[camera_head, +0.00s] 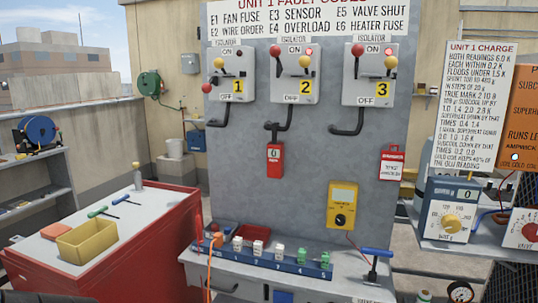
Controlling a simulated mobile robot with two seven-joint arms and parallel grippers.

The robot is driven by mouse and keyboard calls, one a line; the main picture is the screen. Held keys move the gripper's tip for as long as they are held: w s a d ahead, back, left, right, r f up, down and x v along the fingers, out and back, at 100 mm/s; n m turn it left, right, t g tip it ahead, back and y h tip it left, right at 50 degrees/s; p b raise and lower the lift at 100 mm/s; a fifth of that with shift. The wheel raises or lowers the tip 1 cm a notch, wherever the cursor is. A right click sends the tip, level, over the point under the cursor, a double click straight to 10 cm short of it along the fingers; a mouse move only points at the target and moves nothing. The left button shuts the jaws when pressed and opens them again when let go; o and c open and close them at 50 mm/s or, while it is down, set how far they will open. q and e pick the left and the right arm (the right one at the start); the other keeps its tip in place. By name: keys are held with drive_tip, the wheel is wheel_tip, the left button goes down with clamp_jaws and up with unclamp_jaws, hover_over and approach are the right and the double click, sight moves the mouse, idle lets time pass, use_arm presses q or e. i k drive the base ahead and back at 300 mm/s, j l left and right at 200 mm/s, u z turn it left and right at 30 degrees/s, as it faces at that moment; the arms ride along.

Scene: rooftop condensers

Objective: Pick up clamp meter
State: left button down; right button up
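A yellow handheld meter (342,206) with a pale display and a black dial stands upright against the grey panel, right of centre, at the back of the bench. It is the thing that looks most like the clamp meter, but I cannot make out clamp jaws on it. A thin red lead runs down from its right side. Neither of my grippers shows in the head view, and nothing is seen touching the meter.
A blue rack (270,258) with small plugs lies left of the meter on the bench. A blue T-handled tool (377,262) stands right of it. A red cabinet (150,248) with a yellow bin (87,240) is at left. A blue-and-white dial unit (450,212) is at right.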

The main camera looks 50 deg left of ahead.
sight(275, 149)
drive_tip(key=u, duration=1.5)
